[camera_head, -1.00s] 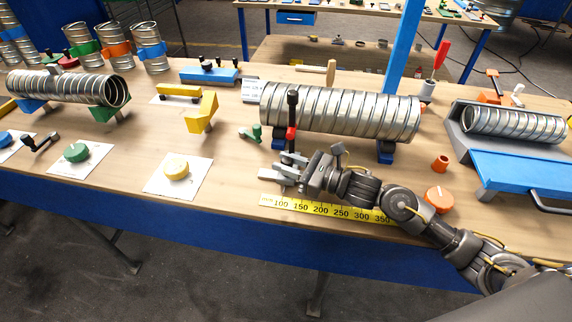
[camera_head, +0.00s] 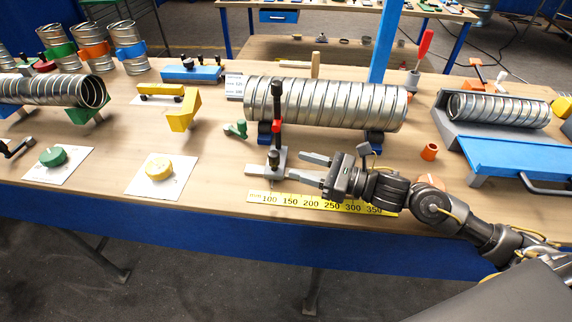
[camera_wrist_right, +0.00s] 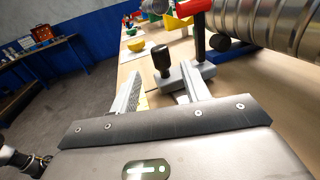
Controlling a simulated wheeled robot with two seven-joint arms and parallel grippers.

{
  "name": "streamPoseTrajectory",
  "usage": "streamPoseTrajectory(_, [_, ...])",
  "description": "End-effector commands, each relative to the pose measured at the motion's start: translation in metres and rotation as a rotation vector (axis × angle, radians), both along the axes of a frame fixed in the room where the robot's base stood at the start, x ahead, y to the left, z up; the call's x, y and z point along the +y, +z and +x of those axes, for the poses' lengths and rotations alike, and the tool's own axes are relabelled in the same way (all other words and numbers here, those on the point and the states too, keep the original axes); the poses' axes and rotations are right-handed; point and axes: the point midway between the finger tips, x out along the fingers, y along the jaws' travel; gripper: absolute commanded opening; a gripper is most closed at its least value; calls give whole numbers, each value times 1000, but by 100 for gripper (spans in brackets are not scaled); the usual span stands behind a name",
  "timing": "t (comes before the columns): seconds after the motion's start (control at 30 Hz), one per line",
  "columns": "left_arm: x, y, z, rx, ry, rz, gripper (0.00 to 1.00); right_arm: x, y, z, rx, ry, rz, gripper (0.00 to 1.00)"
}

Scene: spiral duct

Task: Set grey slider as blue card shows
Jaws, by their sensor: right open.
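The grey slider (camera_head: 255,168) is a flat grey block with a black knob (camera_head: 273,158), by the left end of the yellow scale (camera_head: 330,204), near its 100 mark. In the right wrist view the knob (camera_wrist_right: 162,62) stands ahead between the open fingers (camera_wrist_right: 158,97). I cannot make out a blue card. My left gripper is not in view.
A yellow knob (camera_head: 158,167) and a green knob (camera_head: 53,156) sit on white cards at the left. The bench's front edge is close to the scale.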

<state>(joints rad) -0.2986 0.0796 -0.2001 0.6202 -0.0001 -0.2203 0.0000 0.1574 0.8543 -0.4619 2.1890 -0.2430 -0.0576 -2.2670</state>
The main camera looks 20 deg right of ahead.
Motion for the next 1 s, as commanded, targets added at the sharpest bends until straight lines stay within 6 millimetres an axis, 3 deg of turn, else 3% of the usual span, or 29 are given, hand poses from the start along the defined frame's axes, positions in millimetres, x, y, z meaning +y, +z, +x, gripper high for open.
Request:
streamPoseTrajectory(0.23, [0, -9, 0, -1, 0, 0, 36, -19, -1, -15, 0, -1, 0, 47])
streamPoseTrajectory(0.77, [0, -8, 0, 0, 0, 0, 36, -20, 2, -16, 0, 0, 1, 47])
streamPoseTrajectory(1.0, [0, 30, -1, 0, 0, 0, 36, -20, 40, -16, -1, 0, 1, 47])
